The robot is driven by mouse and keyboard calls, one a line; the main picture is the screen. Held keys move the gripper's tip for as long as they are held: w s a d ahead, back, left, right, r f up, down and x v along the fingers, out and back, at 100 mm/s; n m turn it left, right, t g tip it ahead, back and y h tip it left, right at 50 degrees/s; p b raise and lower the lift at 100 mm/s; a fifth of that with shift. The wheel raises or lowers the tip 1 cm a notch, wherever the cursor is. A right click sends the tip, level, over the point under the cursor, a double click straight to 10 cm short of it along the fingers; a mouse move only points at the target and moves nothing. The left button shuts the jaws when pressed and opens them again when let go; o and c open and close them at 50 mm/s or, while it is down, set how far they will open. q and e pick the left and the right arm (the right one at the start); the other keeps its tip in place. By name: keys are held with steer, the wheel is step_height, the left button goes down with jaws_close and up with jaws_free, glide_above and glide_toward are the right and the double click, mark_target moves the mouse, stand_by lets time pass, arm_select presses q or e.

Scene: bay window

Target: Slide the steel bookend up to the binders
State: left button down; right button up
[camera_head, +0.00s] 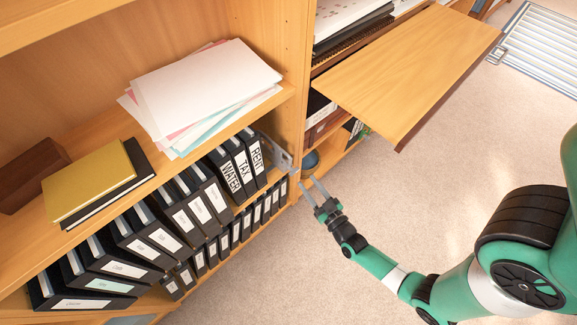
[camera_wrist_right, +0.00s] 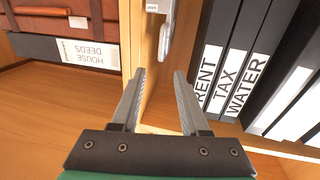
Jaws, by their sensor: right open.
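The grey steel bookend (camera_head: 283,158) stands at the right end of the middle shelf, by the upright side panel. It is just right of the binder marked RENT (camera_head: 257,158), beside the TAX (camera_head: 243,168) and WATER (camera_head: 229,178) binders. A narrow gap seems to lie between bookend and RENT. In the right wrist view a grey metal piece, apparently the bookend (camera_wrist_right: 166,36), shows beyond the fingers, left of RENT (camera_wrist_right: 207,72). My right gripper (camera_head: 307,181) is open and empty, in front of the shelf edge and apart from the bookend. My left gripper is out of view.
The side panel (camera_wrist_right: 140,45) stands close by the right gripper's fingers. A wooden desk leaf (camera_head: 410,70) juts out above and right. A HOUSE DEEDS box (camera_wrist_right: 70,50) sits in the neighbouring bay. More binders (camera_head: 140,235) fill the shelf leftward. Open carpet (camera_head: 400,200) lies in front.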

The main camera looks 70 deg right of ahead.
mark_target(290, 159)
steer(key=b+x, duration=0.3)
steer(key=x, duration=0.8)
steer(key=shift+r+b, duration=0.1)
steer(key=shift+b, duration=0.3)
steer(key=shift+w+d, duration=0.25)
steer(key=shift+w, duration=0.1)
steer(key=shift+r, duration=0.1)
jaws_close()
stand_by(0.3)
